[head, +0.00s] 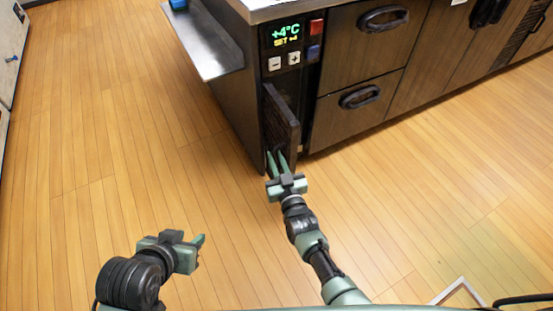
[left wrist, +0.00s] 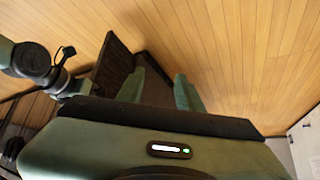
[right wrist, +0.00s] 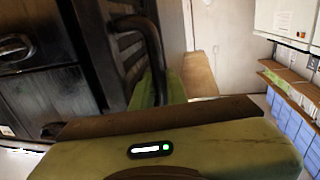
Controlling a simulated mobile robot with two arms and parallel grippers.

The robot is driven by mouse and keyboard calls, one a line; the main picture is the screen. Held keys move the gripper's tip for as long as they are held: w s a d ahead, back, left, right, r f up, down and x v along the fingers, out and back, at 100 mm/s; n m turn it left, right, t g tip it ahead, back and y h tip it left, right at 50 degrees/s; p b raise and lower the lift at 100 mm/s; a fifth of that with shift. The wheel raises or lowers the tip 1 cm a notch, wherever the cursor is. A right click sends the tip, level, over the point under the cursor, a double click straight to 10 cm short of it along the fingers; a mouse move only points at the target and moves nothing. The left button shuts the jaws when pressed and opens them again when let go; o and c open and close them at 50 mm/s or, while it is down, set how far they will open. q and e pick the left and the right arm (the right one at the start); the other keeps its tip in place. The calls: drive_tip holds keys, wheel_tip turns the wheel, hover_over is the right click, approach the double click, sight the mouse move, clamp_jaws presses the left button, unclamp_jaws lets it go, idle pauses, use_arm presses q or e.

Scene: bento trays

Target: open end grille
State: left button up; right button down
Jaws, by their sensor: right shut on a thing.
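The end grille (head: 281,122) is a dark slatted panel low on the unit's narrow control end. It stands out at an angle from the front, swung partly open. My right gripper (head: 278,160) is at its lower part. In the right wrist view the fingers (right wrist: 180,85) close around the grille's dark curved handle (right wrist: 152,42), beside the slats (right wrist: 128,45). The fingertips are partly hidden. My left gripper (head: 200,240) is empty above the floor, away from the unit. Its fingers (left wrist: 165,90) are apart in the left wrist view.
A control panel with a lit display (head: 285,34) sits above the grille. Drawers with dark handles (head: 362,96) lie to its right. A metal shelf (head: 205,45) juts out on the left. The wooden floor (head: 110,130) around the grille and left gripper is clear.

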drive_tip(key=shift+w+r, duration=0.1)
drive_tip(key=shift+r, duration=0.1)
drive_tip(key=c, duration=1.4)
unclamp_jaws()
drive_tip(key=shift+f, duration=0.1)
